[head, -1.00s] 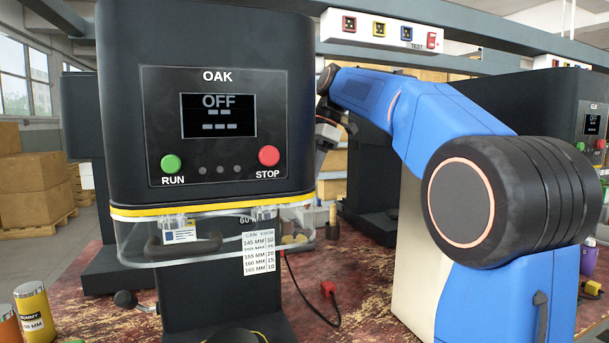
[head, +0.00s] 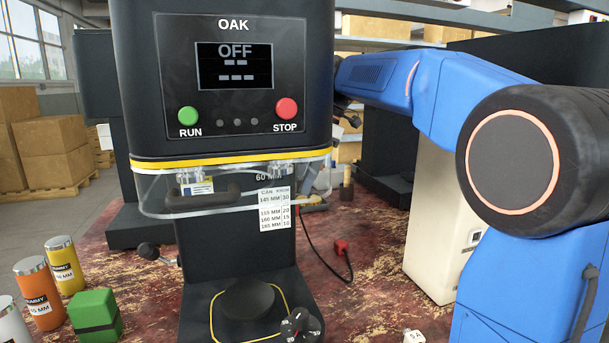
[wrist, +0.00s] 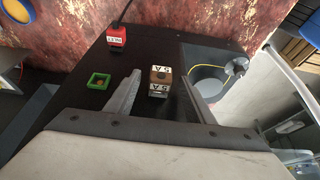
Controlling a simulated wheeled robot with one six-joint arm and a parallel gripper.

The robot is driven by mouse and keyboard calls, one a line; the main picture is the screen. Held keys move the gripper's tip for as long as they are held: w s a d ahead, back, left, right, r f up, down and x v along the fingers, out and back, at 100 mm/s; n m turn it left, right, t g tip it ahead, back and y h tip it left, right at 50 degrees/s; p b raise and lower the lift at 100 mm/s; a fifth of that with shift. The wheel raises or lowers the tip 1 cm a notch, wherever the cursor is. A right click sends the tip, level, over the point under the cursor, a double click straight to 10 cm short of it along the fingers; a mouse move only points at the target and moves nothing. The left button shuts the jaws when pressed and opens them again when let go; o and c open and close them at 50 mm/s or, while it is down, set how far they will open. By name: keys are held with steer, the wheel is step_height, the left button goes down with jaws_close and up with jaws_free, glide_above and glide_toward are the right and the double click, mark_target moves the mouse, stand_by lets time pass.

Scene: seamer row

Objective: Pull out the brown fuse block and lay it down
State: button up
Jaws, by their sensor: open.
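The brown fuse block (wrist: 160,75) shows in the wrist view on a dark panel, with white 5A labels beside its brown face. My gripper (wrist: 160,104) is open, with one finger to the left and one to the right of the block's near end. Both fingers look apart from it; the depth between them is hard to judge. A green square socket (wrist: 98,82) and a red block with a white label (wrist: 116,37) lie left of the brown one on the same panel. In the head view the gripper is hidden behind the OAK machine and my arm.
The OAK machine (head: 235,110) reads OFF, with a clear guard below. A red plug (head: 341,246) on a black cable lies on the worn red table (head: 370,305). A green block (head: 95,315) and dummy cylinders (head: 39,292) stand at left. A cream box (head: 432,235) stands at right.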

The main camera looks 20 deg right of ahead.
steer(key=c, duration=1.1)
steer(key=shift+d, duration=3)
steer(key=shift+d, duration=0.1)
